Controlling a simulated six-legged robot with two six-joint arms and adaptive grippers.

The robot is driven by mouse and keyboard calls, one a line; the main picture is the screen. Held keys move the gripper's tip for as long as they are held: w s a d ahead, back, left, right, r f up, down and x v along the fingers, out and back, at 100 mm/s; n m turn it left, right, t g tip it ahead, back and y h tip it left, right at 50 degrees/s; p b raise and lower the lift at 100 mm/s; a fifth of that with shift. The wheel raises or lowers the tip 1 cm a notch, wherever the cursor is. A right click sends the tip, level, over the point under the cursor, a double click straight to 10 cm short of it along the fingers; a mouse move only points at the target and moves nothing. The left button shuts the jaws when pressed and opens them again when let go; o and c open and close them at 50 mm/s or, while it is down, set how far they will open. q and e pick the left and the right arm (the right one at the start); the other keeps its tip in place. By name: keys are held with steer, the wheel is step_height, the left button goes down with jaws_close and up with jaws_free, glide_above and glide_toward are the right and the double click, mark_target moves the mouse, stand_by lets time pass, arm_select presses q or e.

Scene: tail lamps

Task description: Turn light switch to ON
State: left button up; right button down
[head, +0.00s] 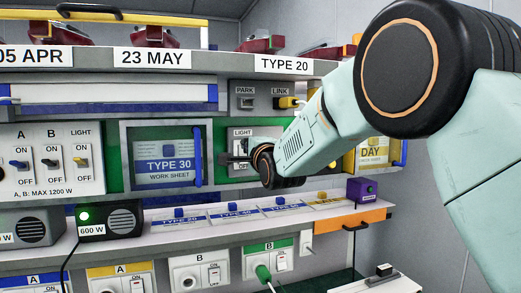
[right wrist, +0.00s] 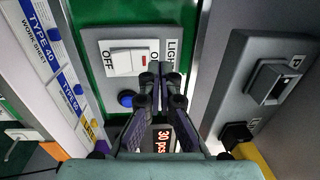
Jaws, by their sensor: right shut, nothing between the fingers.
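A white rocker light switch (right wrist: 128,61) with a small red strip sits on a grey plate marked LIGHT, OFF and ON in the right wrist view. I cannot tell which side is pressed in. In the head view its LIGHT panel (head: 240,133) is partly hidden behind my right gripper (head: 228,158). My right gripper, also in the right wrist view (right wrist: 161,82), is shut and empty, with its fingertips in front of the plate by the ON end. Contact is not clear. Another LIGHT switch (head: 80,162), a toggle, is on the left panel. My left gripper is out of view.
A blue button (right wrist: 127,99) is beside the rocker. A grey housing (right wrist: 265,85) stands out to the right in the wrist view. A TYPE 30 work sheet frame (head: 165,158) is left of the panel.

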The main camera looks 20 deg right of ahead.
steer(key=shift+s+b, duration=1.25)
steer(key=shift+s, duration=3.4)
steer(key=s+d+f+n+g+b, duration=0.1)
steer(key=s+f+n+g+b, duration=0.25)
steer(key=f, duration=1.15)
steer(key=s+f+n+g+b, duration=0.15)
steer(key=s+f+n, duration=0.45)
steer(key=f, duration=0.9)
steer(key=s+d+f+n+g+b, duration=0.15)
steer(key=s+f+n+g, duration=0.35)
steer(key=f, duration=1)
steer(key=s+f+n+g+b, duration=0.3)
steer(key=s+f+g+b, duration=0.6)
steer(key=s+f, duration=2.4)
steer(key=shift+s+a+b, duration=0.15)
steer(key=shift+a+b, duration=0.1)
steer(key=shift+b, duration=0.45)
